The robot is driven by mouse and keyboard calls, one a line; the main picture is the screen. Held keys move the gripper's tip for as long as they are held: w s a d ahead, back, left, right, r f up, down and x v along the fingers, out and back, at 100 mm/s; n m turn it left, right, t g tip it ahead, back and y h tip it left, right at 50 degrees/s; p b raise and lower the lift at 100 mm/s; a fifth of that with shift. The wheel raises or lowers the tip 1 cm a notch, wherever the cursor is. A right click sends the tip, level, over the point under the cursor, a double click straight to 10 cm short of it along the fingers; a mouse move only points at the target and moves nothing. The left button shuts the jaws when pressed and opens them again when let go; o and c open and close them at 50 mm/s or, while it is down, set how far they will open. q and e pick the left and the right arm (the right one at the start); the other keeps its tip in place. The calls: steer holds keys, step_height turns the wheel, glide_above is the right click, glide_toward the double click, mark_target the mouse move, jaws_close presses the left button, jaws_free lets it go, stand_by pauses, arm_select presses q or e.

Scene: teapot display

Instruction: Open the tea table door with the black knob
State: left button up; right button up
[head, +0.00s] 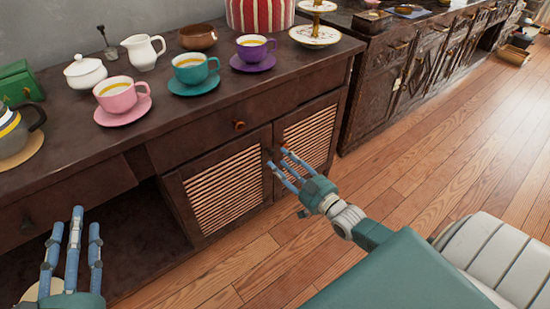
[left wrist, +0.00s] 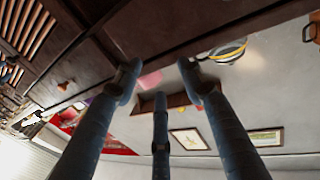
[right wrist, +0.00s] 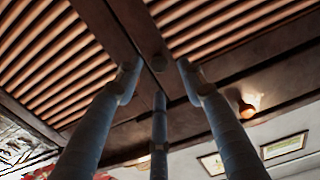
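The dark wooden tea table (head: 182,138) has two slatted doors, a left door (head: 226,187) and a right door (head: 309,136), both looking closed. My right gripper (head: 276,158) is open at the frames where the doors meet. In the right wrist view its fingers (right wrist: 158,80) are spread around a small dark round knob (right wrist: 157,63) near that seam; contact cannot be told. In the head view the fingers largely hide this knob. My left gripper (head: 74,225) is open and empty, in front of the table's left part; its spread fingers also show in the left wrist view (left wrist: 162,88).
A pink cup (head: 117,95), teal cup (head: 190,68) and purple cup (head: 251,48) stand on saucers on the tabletop. An orange-brown drawer knob (head: 239,126) sits above the doors. Another dark cabinet (head: 388,70) stands right. The floor (head: 420,155) before it is clear.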

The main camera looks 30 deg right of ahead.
mark_target(273, 154)
steer(key=w+b, duration=0.1)
steer(key=w, duration=0.2)
steer(key=shift+w+a, duration=0.1)
steer(key=shift+w, duration=0.2)
arm_select(q)
step_height(273, 154, up, 7)
steer(key=s+t+h, duration=0.1)
steer(key=t, duration=0.2)
steer(key=shift+d, duration=0.3)
arm_select(e)
steer(key=shift+w, duration=0.35)
arm_select(q)
steer(key=shift+s+r, duration=0.1)
arm_select(e)
jaws_close()
